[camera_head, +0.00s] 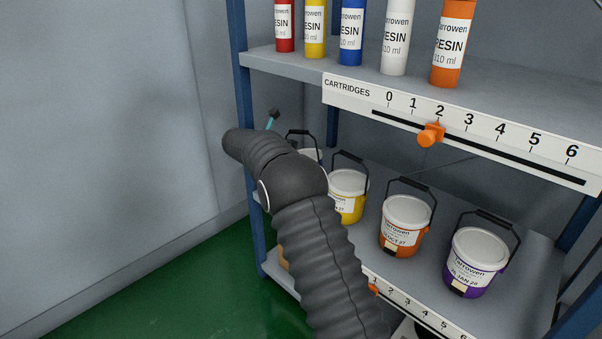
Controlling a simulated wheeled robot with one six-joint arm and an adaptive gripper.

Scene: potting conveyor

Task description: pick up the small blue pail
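A pail with a white lid and a raised dark handle stands at the far left of the lower shelf. A bluish edge shows on it, so it looks like the small blue pail (313,155). My dark arm covers most of its body and its label. My gripper (273,116) is almost wholly hidden behind my arm. Only a thin teal piece with a dark tip shows, up and left of the pail, apparently part of the gripper. I cannot tell whether it is open, or how far it is from the pail.
Yellow (348,190), orange (405,224) and purple (477,260) pails stand in a row to the right, handles raised. An upper shelf (500,85) with several resin cartridges and a numbered rail (460,128) hangs above. A blue post (243,90) stands at the left.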

